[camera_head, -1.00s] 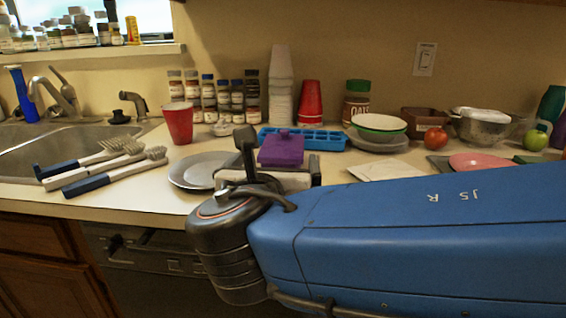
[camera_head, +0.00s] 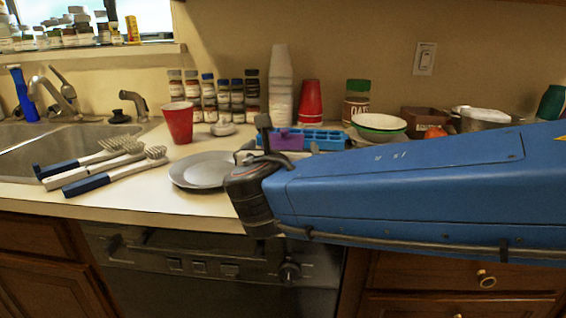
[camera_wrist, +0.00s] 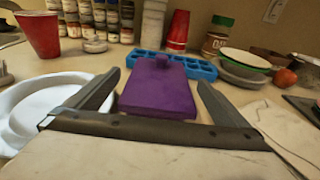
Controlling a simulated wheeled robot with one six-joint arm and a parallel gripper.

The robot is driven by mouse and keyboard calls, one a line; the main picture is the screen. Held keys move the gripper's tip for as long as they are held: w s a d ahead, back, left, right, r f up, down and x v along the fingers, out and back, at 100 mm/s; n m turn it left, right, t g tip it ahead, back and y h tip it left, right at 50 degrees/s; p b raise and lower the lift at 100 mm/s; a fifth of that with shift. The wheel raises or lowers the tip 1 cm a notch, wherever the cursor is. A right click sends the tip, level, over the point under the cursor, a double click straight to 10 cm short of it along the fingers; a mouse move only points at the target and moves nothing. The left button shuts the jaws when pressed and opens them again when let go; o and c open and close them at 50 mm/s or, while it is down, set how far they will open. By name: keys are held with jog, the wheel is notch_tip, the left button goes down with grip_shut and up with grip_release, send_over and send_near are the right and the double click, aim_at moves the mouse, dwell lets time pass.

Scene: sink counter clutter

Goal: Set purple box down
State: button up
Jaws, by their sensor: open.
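The purple box (camera_wrist: 159,88), with a small knob on top, sits between the two spread fingers of my gripper (camera_wrist: 158,79) in the wrist view. Gaps show between the box and both fingers. It appears to rest on the counter, just in front of the blue tray (camera_wrist: 203,69), though its base is hidden. In the head view the purple box (camera_head: 288,141) is partly hidden behind my gripper and arm. My gripper is open.
Grey plates (camera_head: 203,171) lie left of my gripper. A red cup (camera_head: 179,122), spice jars (camera_head: 223,98) and stacked cups (camera_head: 281,88) stand behind. Bowls (camera_head: 379,126) are at right. Brushes (camera_head: 113,171) lie by the sink (camera_head: 72,142).

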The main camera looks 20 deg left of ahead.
jog(key=shift+x, duration=0.95)
jog(key=c, duration=1.3)
jog(key=shift+o, duration=0.2)
notch_tip(320, 180, up, 10)
